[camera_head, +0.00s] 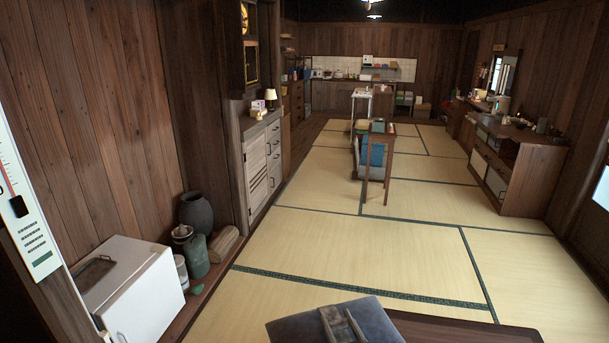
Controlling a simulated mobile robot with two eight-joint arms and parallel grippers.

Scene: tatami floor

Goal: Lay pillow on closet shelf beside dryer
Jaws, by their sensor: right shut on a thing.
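A grey-blue pillow (298,330) shows at the bottom centre, cut off by the lower edge of the picture. My right gripper (342,323) is at the pillow, its two fingers showing against the cloth, and is shut on it. A white box-like appliance (150,300) with a dark panel on top stands at the lower left by the wooden wall; it may be the dryer. I cannot clearly make out the closet shelf. My left gripper is not in view.
A dark wooden tabletop (465,331) lies at the bottom, right of the pillow. Dark jars (196,213) and a green jug (195,256) stand behind the white appliance. A cabinet (262,165) lines the left wall. A small table (393,160) stands mid-room; tatami (350,250) before it is clear.

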